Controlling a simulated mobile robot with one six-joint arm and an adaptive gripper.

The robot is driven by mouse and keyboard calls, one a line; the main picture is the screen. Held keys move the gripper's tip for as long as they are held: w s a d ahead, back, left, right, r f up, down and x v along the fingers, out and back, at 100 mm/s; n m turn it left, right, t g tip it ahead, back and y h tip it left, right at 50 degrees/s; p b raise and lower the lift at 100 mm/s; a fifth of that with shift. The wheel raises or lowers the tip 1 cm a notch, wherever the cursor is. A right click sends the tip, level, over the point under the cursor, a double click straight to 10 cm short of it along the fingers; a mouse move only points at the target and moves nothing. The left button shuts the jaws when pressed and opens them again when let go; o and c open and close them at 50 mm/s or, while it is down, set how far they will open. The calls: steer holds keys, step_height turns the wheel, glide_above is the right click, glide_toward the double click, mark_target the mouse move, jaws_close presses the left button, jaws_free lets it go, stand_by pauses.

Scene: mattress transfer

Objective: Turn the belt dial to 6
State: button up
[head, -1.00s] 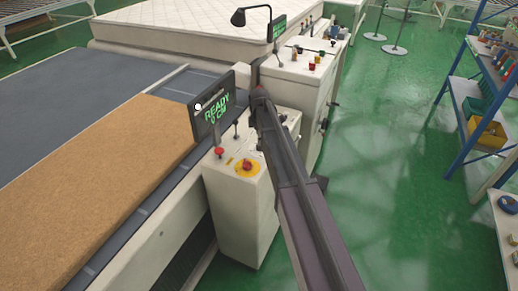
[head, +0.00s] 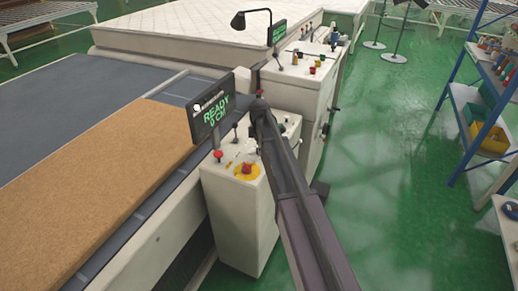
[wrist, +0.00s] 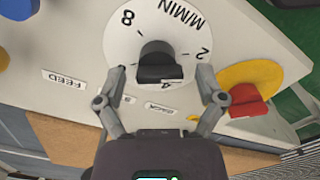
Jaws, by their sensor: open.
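The belt dial (wrist: 119,40) is a white disc with black numbers 8, 2 and 4 and the word M/MIN, seen upside down in the wrist view. Its black knob (wrist: 160,65) stands at the centre; which number it points to is not clear. My gripper (wrist: 164,76) is open, with one finger on each side of the knob and a gap showing on both sides. The area around 6 is hidden by knob and finger. In the head view my arm hides most of the dial.
A red button on a yellow disc (wrist: 245,104) sits close beside my right-hand finger. A FEED label (wrist: 64,80) is at the left.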

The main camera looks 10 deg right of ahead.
steer(key=c, duration=1.2)
steer(key=shift+o, duration=0.2)
